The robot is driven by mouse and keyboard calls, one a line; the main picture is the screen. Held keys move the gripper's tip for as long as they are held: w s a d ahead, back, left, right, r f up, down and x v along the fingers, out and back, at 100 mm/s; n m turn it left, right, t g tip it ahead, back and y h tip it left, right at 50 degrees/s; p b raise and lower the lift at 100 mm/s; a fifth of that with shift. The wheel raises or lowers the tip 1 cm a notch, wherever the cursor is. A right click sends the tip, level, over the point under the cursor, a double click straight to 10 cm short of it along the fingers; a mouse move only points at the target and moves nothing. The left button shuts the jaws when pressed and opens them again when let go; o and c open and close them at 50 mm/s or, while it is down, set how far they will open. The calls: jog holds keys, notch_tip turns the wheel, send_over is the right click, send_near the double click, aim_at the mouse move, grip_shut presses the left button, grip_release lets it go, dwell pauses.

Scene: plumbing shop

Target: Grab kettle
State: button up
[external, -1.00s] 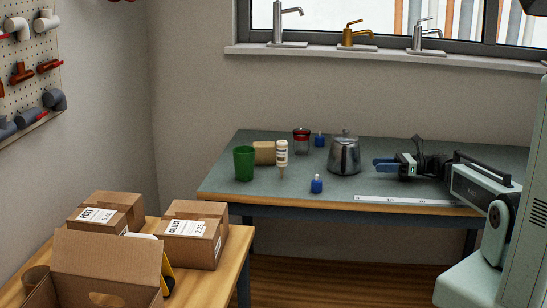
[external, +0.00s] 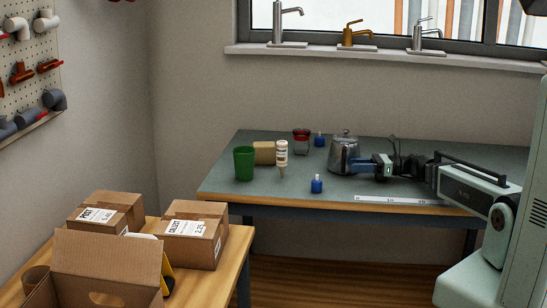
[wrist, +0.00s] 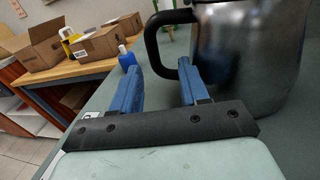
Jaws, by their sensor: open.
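The kettle (external: 344,153) is a shiny metal pot with a lid and knob, standing upright on the grey-green worktable. In the wrist view its body (wrist: 250,55) fills the upper right, and its black handle (wrist: 153,44) faces my gripper. My gripper (external: 360,165) is beside the kettle's right side in the external view. In the wrist view my blue fingers (wrist: 158,82) are open, with the lower part of the handle between or just beyond their tips. The right finger overlaps the kettle body in the picture; I cannot tell whether it touches.
A blue bottle (external: 316,184) stands in front of the kettle. A green cup (external: 244,164), a white bottle (external: 282,154), a tan block (external: 265,153) and a red-lidded jar (external: 301,141) stand to its left. A ruler (external: 400,200) lies along the front edge.

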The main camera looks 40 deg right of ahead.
aim_at(343, 166)
jog(key=shift+x, duration=2.6)
jog(key=shift+s+a+r, duration=0.1)
jog(key=shift+s+r, duration=0.05)
jog(key=shift+s, duration=0.05)
grip_shut()
